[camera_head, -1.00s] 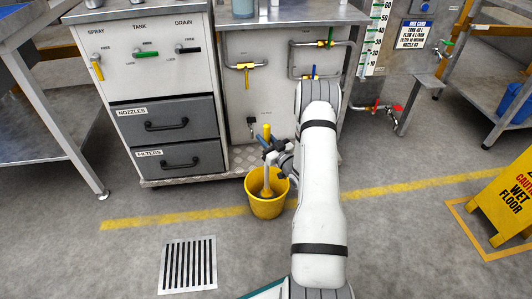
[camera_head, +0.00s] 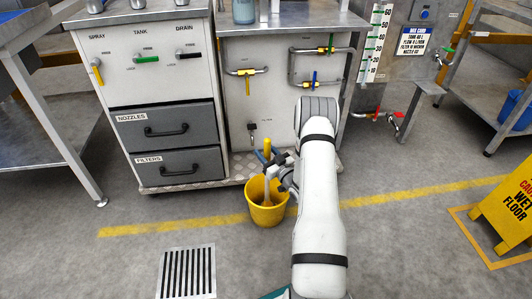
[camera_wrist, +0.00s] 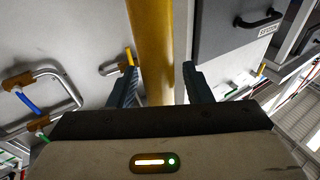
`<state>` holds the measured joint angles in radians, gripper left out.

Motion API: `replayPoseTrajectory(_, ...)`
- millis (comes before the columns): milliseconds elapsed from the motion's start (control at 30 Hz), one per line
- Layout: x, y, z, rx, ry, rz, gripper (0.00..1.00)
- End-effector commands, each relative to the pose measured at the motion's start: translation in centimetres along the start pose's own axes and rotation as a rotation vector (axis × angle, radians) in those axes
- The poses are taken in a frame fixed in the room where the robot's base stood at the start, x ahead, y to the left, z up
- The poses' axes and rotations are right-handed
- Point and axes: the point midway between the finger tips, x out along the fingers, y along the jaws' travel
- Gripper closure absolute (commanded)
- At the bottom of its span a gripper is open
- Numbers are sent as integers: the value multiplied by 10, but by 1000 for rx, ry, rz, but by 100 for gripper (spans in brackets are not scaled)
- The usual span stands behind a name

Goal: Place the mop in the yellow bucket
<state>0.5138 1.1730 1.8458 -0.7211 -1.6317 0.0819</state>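The yellow bucket (camera_head: 257,214) stands on the floor in front of the cabinet. The mop stands in it roughly upright; its yellow handle (camera_head: 267,146) shows above the rim and a pale lower part (camera_head: 266,188) shows inside the mouth. The mop's lower end is hidden by the bucket wall. My gripper (camera_head: 274,160) is at the handle, above the bucket's right side. In the wrist view the yellow handle (camera_wrist: 153,45) runs between my two fingers (camera_wrist: 160,85), which are apart with a gap beside the handle, so my gripper looks open around it.
The cabinet with grey drawers (camera_head: 168,127) and a pipe panel (camera_head: 265,100) stands close behind the bucket. A floor drain (camera_head: 187,272) lies in front left. A yellow wet-floor sign (camera_head: 510,210) stands at right. The floor between is clear.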

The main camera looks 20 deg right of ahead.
Motion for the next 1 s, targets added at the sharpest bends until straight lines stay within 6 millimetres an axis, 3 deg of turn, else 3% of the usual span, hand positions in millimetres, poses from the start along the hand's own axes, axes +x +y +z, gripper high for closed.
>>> replayPoseTrajectory(267, 1, 0, -6, 0, 0, 1, 55)
replayPoseTrajectory(700, -87, 2, -5, 2, -2, 6, 55)
replayPoseTrajectory(1000, -119, 1, -3, 0, 0, 3, 55)
